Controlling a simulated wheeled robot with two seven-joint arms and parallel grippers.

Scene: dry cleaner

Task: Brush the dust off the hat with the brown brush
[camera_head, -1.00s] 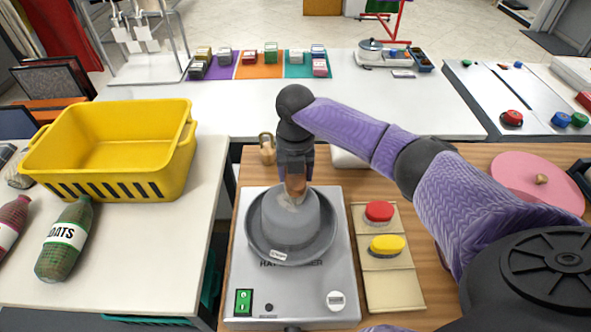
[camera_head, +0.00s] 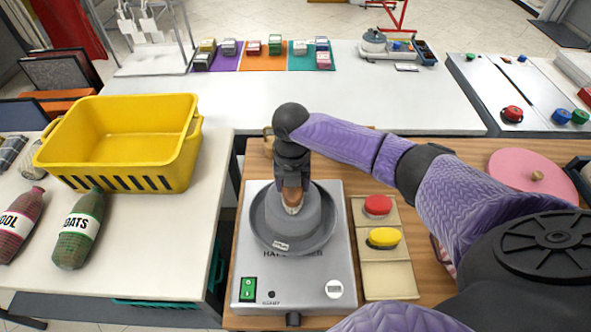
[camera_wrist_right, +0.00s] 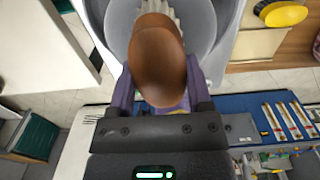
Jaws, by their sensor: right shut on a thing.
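The grey hat (camera_head: 306,222) sits brim down on a silver hat machine (camera_head: 348,262) with green buttons at its front left corner. My right gripper (camera_head: 291,186) is above the hat, pointing down, shut on the brown brush (camera_head: 293,203). In the right wrist view the brush (camera_wrist_right: 157,60) is an oval brown back between the fingers, with pale bristles showing at its far edge against the grey hat (camera_wrist_right: 200,25). I cannot tell whether the bristles press on the crown. Dust on the hat is hard to make out now. My left gripper is not in view.
Right of the machine, a tan holder (camera_head: 388,280) carries a red brush (camera_head: 377,206) and a yellow brush (camera_head: 383,238). A pink disc (camera_head: 532,175) lies at the right.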

